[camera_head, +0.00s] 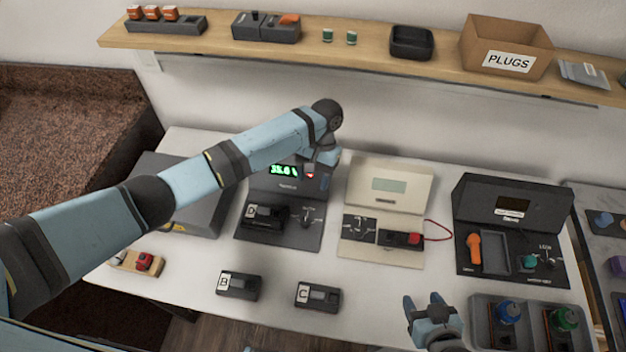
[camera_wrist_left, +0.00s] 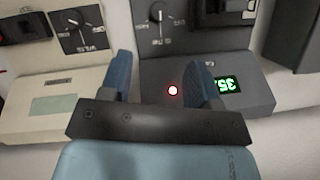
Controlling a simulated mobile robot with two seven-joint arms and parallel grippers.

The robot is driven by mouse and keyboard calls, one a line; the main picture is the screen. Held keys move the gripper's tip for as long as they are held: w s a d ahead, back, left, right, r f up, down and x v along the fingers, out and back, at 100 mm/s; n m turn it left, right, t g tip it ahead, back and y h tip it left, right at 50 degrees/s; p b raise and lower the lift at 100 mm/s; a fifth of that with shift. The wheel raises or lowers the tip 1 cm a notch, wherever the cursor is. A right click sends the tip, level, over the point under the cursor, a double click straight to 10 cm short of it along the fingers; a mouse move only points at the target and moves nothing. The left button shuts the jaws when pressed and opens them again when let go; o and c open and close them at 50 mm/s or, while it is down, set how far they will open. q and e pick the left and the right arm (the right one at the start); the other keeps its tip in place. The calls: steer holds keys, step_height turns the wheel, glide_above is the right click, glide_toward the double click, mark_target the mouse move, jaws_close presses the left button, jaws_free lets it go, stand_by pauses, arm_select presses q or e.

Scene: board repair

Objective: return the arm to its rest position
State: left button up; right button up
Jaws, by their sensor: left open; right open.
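My left arm (camera_head: 220,165) reaches in from the left across the table. My left gripper (camera_head: 318,170) is at the top right corner of the dark device with a lit green display (camera_head: 284,170). In the left wrist view the left gripper (camera_wrist_left: 165,80) is open, with nothing between its blue fingers. A red light (camera_wrist_left: 172,91) and the green display (camera_wrist_left: 229,85) of that device show beside the fingers. My right gripper (camera_head: 428,312) is open and empty at the table's front edge, left of a grey tray (camera_head: 482,300).
A beige device (camera_head: 390,187) and a black device (camera_head: 515,205) stand to the right. Black modules B (camera_head: 238,285) and C (camera_head: 318,296) lie at the front; module D (camera_head: 266,214) sits on the dark device. The wooden shelf (camera_head: 380,55) above holds a PLUGS box (camera_head: 505,50).

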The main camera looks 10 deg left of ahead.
stand_by(0.3)
